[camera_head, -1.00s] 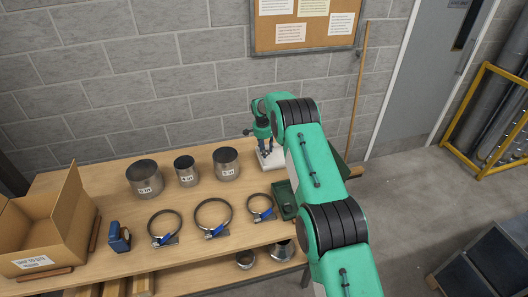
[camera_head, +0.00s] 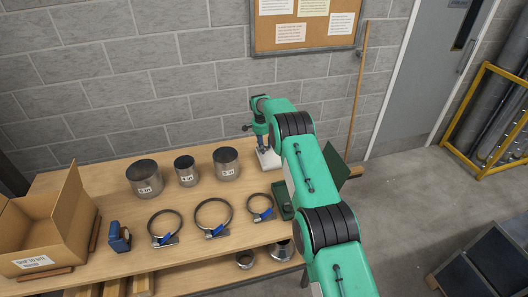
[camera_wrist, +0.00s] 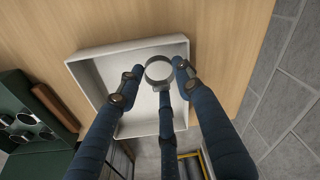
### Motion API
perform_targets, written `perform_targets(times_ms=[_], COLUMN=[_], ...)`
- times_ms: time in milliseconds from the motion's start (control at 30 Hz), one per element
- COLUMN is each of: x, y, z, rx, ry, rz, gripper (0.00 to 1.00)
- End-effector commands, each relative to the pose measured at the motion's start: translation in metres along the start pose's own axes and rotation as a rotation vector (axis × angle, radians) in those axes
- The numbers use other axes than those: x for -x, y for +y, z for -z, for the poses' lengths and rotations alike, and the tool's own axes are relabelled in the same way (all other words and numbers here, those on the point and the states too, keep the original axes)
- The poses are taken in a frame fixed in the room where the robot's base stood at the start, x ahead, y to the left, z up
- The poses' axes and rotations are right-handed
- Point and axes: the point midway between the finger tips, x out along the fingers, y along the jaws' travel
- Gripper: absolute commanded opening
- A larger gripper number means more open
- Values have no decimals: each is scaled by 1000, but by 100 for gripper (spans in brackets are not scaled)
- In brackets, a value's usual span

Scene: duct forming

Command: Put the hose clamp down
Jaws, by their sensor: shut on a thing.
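In the wrist view a small ring-shaped hose clamp (camera_wrist: 149,78) sits between the dark blue fingers of my gripper (camera_wrist: 158,67), which is shut on it. It is over a shallow white tray (camera_wrist: 92,52); I cannot tell whether it touches the tray floor. In the head view my gripper (camera_head: 262,140) points down over the same tray (camera_head: 269,159) at the far right end of the bench. The held clamp cannot be made out there. Three other hose clamps with blue parts, left (camera_head: 152,222), middle (camera_head: 197,211) and right (camera_head: 249,206), lie along the bench front.
A green case (camera_head: 284,203) stands close to the tray and shows in the wrist view (camera_wrist: 12,95). Three metal collars (camera_head: 145,180) stand behind the clamps. A blue tool (camera_head: 119,237) and a cardboard box (camera_head: 35,235) are at the left. A wall (camera_head: 120,90) rises behind.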

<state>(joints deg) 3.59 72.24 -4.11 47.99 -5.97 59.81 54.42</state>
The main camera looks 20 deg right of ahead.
Motion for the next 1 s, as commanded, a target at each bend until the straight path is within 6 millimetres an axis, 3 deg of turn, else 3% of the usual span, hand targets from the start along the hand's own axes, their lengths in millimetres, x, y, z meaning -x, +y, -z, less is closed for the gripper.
perform_targets(times_ms=[333, 833, 867, 1000], x=[-30, -38, -37, -36], y=[0, 0, 0, 1], z=[-4, -5, -5, -5], rx=[0, 0, 0, 0], ry=[0, 0, 0, 0], rz=[-1, 0, 0, 0], gripper=[18, 18, 41, 43])
